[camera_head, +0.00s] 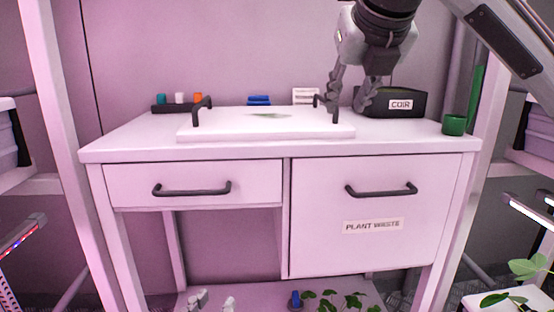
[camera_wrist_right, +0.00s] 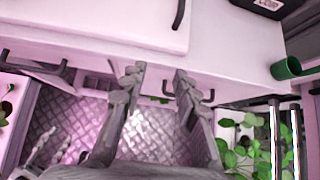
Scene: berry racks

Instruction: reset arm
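My right gripper (camera_head: 353,100) comes down from the upper right in the head view. It hangs over the back right of the white bench, in front of the black COIR box and near the white tray's right handle. Its two fingers are apart with nothing held; the right wrist view shows them (camera_wrist_right: 158,76) spread and empty too. My left gripper (camera_head: 213,302) shows only as two pale fingertips at the bottom edge of the head view, low before the bench. They stand apart with nothing seen between them. The rest of it is cut off.
The bench (camera_head: 120,150) carries the tray (camera_head: 230,124) with two black handles, the COIR box (camera_head: 415,103), a green cup (camera_head: 454,125) and a small rack (camera_head: 172,109). Drawers with black handles face me, one labelled PLANT WASTE (camera_head: 373,226). Leafy plants (camera_head: 345,301) sit below.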

